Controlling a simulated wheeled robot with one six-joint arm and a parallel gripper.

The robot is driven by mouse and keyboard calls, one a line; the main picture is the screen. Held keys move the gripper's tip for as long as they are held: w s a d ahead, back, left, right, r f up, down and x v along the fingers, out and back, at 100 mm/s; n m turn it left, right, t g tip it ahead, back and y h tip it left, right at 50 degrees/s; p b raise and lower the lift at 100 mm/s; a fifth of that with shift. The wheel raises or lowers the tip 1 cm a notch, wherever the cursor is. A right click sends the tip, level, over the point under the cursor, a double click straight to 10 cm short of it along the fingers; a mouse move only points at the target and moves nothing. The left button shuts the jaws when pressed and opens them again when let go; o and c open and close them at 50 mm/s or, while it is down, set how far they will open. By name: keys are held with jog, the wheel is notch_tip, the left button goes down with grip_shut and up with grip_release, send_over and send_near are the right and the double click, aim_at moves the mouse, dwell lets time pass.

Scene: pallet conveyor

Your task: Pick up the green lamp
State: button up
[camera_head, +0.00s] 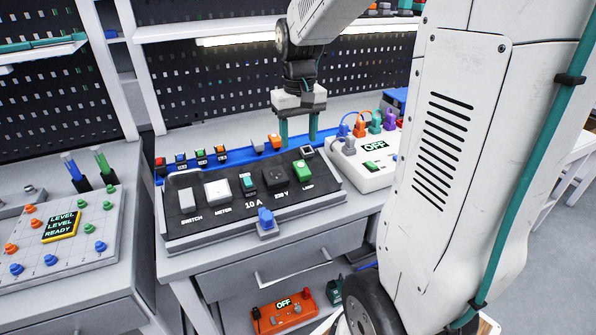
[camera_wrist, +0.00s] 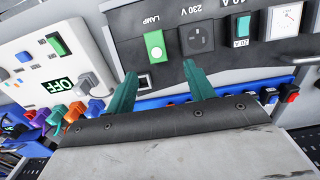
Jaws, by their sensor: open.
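The green lamp (camera_head: 302,170) is a small green block with a pale round spot. It sits on the dark sloped panel (camera_head: 190,232) at the right end, beside the LAMP label. It also shows in the wrist view (camera_wrist: 154,45), next to the 230 V socket (camera_wrist: 197,37). My gripper (camera_head: 298,141) is open and empty, pointing down just behind and above the lamp in the head view. In the wrist view my gripper's teal fingers (camera_wrist: 160,72) are spread, with the lamp beyond their tips. I see no contact with the lamp.
Behind is a blue rail (camera_head: 233,160) with small coloured parts. A white OFF unit (camera_head: 350,167) with coloured plugs stands close on the right.

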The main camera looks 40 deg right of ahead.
aim_at(300, 165)
jog(key=shift+w+d+f, duration=0.2)
jog(key=shift+d+f, duration=0.05)
jog(key=shift+f, duration=0.1)
jog(key=f, duration=0.7)
jog(key=shift+s+f, duration=0.2)
jog(key=shift+f, duration=0.05)
jog(key=c, duration=1.1)
